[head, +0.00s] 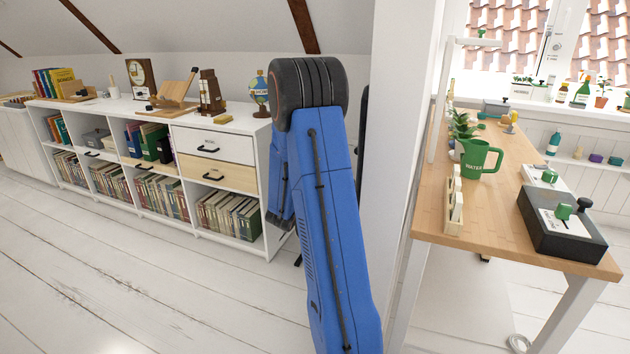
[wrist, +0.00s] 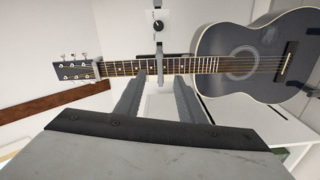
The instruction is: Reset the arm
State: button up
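My blue arm (head: 325,200) rises through the middle of the head view, with a black joint at its top. My gripper is hidden from the head view. In the wrist view my gripper (wrist: 160,82) shows two grey fingers standing apart, with nothing held between them. Beyond the fingers, a dark guitar (wrist: 262,45) lies across the picture, its neck passing behind the fingertips. I cannot tell how far it is from them.
A long white shelf unit (head: 230,128) with books stands left of my arm. A white post (head: 395,150) is close on the right. Beyond it, a wooden desk (head: 490,215) holds a green watering can (head: 478,158) and a black box (head: 560,240). Floor at left is clear.

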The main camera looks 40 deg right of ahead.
dwell(0.3)
jog(key=s+a+r+m+g+y, duration=0.2)
jog(key=s+a+r+m+g, duration=0.15)
jog(key=s+a, duration=0.5)
jog(key=s+a+r+m+g+y, duration=0.2)
jog(key=s+a+r+g, duration=0.3)
jog(key=s, duration=0.7)
jog(key=s+a+n+t+y, duration=0.1)
jog(key=s+a+y, duration=0.3)
jog(key=a, duration=0.6)
jog(key=s+a+f+n+t+y, duration=0.1)
jog(key=s+a+t+y, duration=0.2)
jog(key=a, duration=0.8)
jog(key=s+a+n+t+y, duration=0.1)
jog(key=s+a+y, duration=0.4)
jog(key=a, duration=0.6)
jog(key=shift+s+a+f+t+y, duration=0.25)
jog(key=shift+s+f+t+y, duration=0.05)
jog(key=shift+s+t, duration=0.5)
